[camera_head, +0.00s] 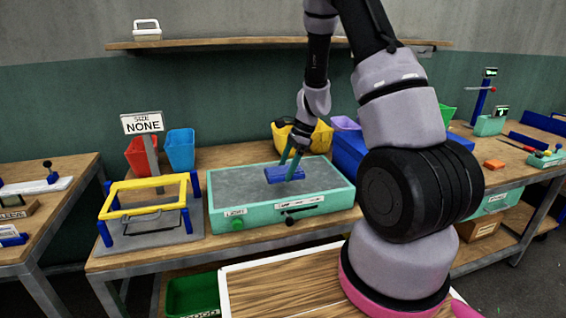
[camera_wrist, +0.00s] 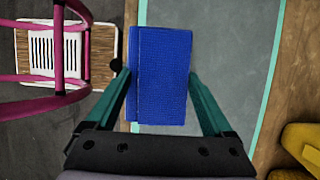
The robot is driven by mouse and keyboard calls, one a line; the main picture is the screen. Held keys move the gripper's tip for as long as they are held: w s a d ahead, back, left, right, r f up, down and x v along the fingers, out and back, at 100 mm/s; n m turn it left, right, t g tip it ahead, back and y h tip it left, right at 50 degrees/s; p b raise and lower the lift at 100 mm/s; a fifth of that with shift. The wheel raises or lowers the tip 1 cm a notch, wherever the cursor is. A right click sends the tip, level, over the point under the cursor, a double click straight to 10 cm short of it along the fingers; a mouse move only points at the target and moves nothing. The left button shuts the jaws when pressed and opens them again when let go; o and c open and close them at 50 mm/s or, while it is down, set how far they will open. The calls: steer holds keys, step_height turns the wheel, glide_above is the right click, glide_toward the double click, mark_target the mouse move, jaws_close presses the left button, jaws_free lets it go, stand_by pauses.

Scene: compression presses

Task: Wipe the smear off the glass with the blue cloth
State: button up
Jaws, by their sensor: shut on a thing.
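The blue cloth (camera_head: 277,176) is a small blue block-like pad at the glass, right of its middle. It also shows in the wrist view (camera_wrist: 161,75). My gripper (camera_head: 290,170) is shut on the cloth, with a green finger (camera_wrist: 117,95) on each side of it. The glass (camera_head: 235,184) is the grey top of a green box with a label and a green knob on its front. In the wrist view the glass (camera_wrist: 235,60) lies under and right of the cloth. I cannot tell a smear on it; the cloth and fingers hide part of the surface.
A yellow-topped frame with blue posts (camera_head: 150,183) stands left of the box, by a "SIZE NONE" sign (camera_head: 142,123). Red (camera_head: 140,156), blue (camera_head: 180,150) and yellow (camera_head: 305,138) bins stand behind. A shelf (camera_head: 230,41) is above. A larger blue bin (camera_head: 347,152) is close on the right.

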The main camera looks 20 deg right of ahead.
steer(key=shift+r, duration=1.05)
